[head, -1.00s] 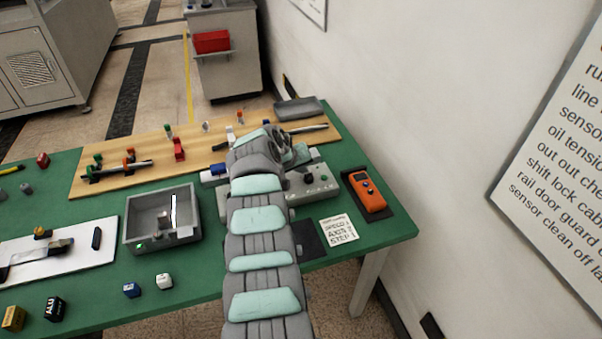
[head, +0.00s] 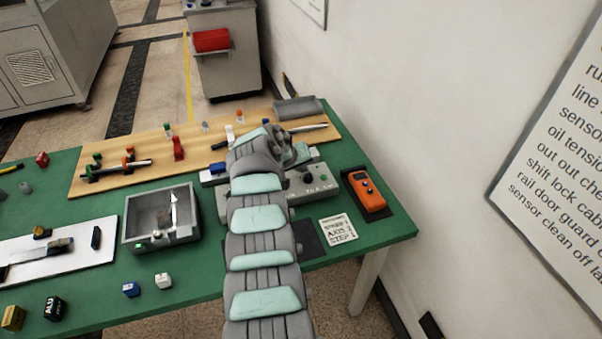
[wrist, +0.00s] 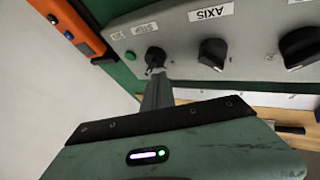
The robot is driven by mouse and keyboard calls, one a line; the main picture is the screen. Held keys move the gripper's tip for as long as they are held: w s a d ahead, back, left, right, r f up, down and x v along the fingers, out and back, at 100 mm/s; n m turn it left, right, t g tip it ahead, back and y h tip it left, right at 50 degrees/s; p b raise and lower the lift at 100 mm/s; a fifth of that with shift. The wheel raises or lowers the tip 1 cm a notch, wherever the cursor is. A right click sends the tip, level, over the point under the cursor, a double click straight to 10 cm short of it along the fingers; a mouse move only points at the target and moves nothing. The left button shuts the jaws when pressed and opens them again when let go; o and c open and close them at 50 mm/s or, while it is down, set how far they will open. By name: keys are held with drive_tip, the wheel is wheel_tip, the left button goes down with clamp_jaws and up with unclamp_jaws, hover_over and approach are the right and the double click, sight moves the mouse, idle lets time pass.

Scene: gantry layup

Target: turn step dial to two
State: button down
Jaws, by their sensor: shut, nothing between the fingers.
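The grey control box (wrist: 185,42) carries a row of black dials, seen close in the wrist view. The step dial (wrist: 154,56) is the leftmost, below a small label that reads roughly STEP. My gripper (wrist: 156,76) points at it with shut, empty fingers, their tips at or just short of the knob; I cannot tell whether they touch. The AXIS dial (wrist: 212,52) sits to its right and another dial (wrist: 299,46) stands at the right edge. The step dial's pointer setting is not readable. In the head view my arm covers much of the control box (head: 322,184).
A green button (wrist: 130,56) sits left of the step dial. An orange handheld device (head: 367,190) lies right of the box, and a printed card (head: 338,230) lies in front. A grey open tray (head: 190,234) stands left of my arm. A wooden board (head: 110,186) with tools lies behind.

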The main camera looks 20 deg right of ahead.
drive_tip(key=p, duration=0.3)
drive_tip(key=shift+s+d+r, duration=0.1)
drive_tip(key=shift+s+r, duration=0.1)
